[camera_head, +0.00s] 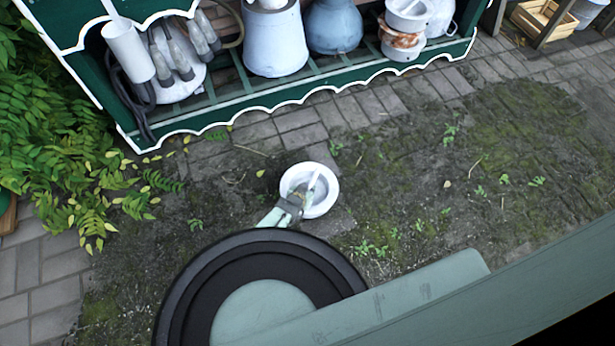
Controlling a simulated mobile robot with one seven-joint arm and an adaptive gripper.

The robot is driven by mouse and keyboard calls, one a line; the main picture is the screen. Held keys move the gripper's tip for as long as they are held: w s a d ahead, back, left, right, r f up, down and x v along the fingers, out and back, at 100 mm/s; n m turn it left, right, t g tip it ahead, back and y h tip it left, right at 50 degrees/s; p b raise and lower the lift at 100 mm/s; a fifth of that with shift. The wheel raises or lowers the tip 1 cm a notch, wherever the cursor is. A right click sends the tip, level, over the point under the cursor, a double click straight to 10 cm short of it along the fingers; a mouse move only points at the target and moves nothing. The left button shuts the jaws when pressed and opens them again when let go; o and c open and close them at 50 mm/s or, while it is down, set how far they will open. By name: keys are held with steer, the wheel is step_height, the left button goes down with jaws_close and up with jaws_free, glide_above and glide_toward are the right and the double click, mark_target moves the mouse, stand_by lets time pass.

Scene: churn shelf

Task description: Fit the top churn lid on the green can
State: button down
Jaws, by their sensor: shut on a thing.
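My gripper (297,199) is shut on a white round churn lid (324,207), its jaws at the lid's left inner side. The lid has a raised rim and a pale bar across its middle. It is held over the paving in front of the shelf; its height is hard to judge. I cannot make out a green can in this view; my own arm covers much of the lower picture.
A dark green shelf (240,117) with a white scalloped edge stands at the back. It holds a pale churn (274,45), a blue-grey churn (333,27) and stacked lids (402,42). Leafy plants (60,130) crowd the left. A wooden crate (543,22) stands far right. Mossy paving on the right is clear.

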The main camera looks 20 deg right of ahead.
mark_target(306, 168)
steer(key=w+b, duration=0.2)
steer(key=w+d+b, duration=0.1)
steer(key=w+b, duration=0.2)
steer(key=w+d+f+b, duration=0.1)
steer(key=w+b, duration=0.1)
steer(key=w, duration=0.1)
steer(key=shift+w+d+b, duration=0.25)
steer(key=shift+b, duration=0.15)
steer(key=shift+w+d+r+b, duration=0.1)
steer(key=shift+w+d+b, duration=0.1)
steer(key=shift+w+b, duration=0.3)
steer(key=shift+f+b, duration=1.3)
steer(key=shift+f, duration=0.35)
steer(key=shift+f, duration=0.25)
steer(key=c, duration=1.6)
jaws_free()
